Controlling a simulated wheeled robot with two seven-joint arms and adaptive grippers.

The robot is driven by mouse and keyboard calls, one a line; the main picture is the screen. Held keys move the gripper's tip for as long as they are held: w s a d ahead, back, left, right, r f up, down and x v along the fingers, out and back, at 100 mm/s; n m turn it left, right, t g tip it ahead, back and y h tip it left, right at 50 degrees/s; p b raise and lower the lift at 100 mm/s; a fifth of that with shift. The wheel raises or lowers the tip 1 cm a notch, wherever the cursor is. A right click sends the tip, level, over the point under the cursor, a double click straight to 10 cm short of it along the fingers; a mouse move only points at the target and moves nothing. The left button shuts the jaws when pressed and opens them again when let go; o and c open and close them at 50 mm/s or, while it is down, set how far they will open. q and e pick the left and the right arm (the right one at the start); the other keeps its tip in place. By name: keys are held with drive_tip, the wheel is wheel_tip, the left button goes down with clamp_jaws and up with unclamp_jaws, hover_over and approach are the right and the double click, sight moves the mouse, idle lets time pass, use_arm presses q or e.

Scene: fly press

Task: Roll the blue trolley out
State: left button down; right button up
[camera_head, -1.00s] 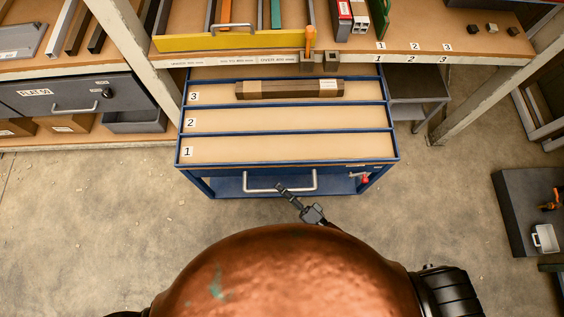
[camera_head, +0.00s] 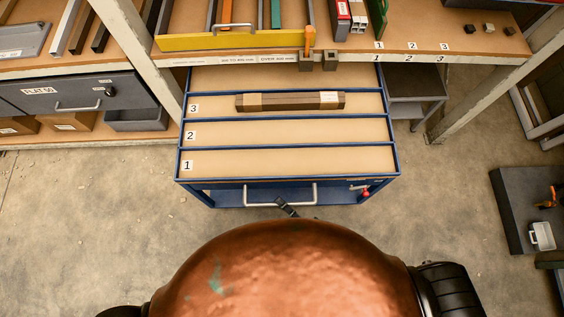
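The blue trolley (camera_head: 287,181) stands half under the shelf, its near part out over the floor. Its top has three tan lanes marked 1, 2 and 3, with 3 farthest from me. A brown bar bundle (camera_head: 290,101) lies across lane 3. A pale handle (camera_head: 302,201) runs along the trolley's near side. My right gripper (camera_head: 281,201) is at the middle of this handle and appears shut on it; its wrist is mostly hidden behind my copper body. My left gripper is not in view.
The shelf (camera_head: 470,47) above the trolley's back holds bars behind a yellow board (camera_head: 232,41). White posts stand on both sides. A dark stand (camera_head: 522,205) is on the floor at right. Floor is open left and right of the trolley.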

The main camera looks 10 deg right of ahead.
drive_tip(key=o, duration=0.4)
drive_tip(key=shift+r, duration=0.1)
drive_tip(key=shift+c, duration=0.2)
drive_tip(key=shift+d, duration=0.1)
drive_tip(key=v, duration=1.2)
